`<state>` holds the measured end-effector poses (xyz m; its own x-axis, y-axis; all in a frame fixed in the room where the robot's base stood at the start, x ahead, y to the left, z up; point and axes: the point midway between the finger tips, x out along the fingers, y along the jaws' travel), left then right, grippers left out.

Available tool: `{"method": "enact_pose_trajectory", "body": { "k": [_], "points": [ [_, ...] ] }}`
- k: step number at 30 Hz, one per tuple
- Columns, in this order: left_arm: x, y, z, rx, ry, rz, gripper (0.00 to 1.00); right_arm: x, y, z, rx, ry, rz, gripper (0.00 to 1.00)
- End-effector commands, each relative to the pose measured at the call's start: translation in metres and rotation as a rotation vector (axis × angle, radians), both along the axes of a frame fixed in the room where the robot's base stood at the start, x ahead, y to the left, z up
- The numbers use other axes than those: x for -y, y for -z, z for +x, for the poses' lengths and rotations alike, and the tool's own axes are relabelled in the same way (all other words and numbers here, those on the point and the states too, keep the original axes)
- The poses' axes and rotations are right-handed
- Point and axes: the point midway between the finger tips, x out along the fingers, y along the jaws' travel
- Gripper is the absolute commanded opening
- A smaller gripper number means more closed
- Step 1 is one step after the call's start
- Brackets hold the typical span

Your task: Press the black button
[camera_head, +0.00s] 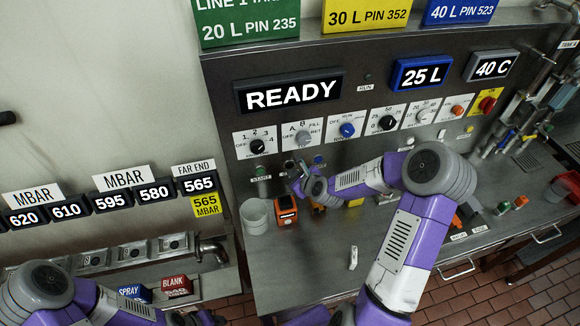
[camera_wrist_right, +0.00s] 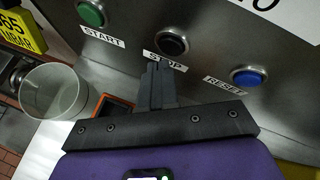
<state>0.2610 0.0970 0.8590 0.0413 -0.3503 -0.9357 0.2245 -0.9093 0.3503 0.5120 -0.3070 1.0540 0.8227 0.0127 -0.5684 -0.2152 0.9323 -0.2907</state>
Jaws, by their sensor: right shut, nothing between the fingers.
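The black button (camera_wrist_right: 172,43) is on the steel panel in the right wrist view, above a STOP label, between a green START button (camera_wrist_right: 90,13) and a blue RESET button (camera_wrist_right: 246,76). My right gripper (camera_wrist_right: 153,67) is shut and empty. Its fingertips point at the panel just below and left of the black button and cover part of the STOP label. I cannot tell whether they touch the panel. In the head view my right gripper (camera_head: 297,168) is at the panel between the green and blue buttons and hides the black button. My left gripper is out of view.
A row of knobs (camera_head: 302,138) runs above the buttons under a READY display (camera_head: 293,92). The bench front is mostly clear apart from a small white item (camera_head: 353,258).

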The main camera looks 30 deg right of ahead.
Motion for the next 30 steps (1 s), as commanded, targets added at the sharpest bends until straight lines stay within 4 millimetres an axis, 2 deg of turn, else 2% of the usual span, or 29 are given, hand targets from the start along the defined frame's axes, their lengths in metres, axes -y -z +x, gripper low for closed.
{"method": "enact_pose_trajectory", "body": {
  "k": [10, 24, 30],
  "points": [
    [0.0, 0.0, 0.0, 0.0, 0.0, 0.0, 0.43, -0.001, 0.0, -0.003, -0.001, 0.0, 0.0, 0.0],
    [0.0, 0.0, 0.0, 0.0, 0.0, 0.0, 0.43, -0.011, 0.0, -0.046, -0.003, 0.001, 0.0, 0.0],
    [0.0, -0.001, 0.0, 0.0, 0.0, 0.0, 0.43, -0.012, 0.0, -0.05, 0.0, -0.001, 0.001, 0.0]
  ]
}}
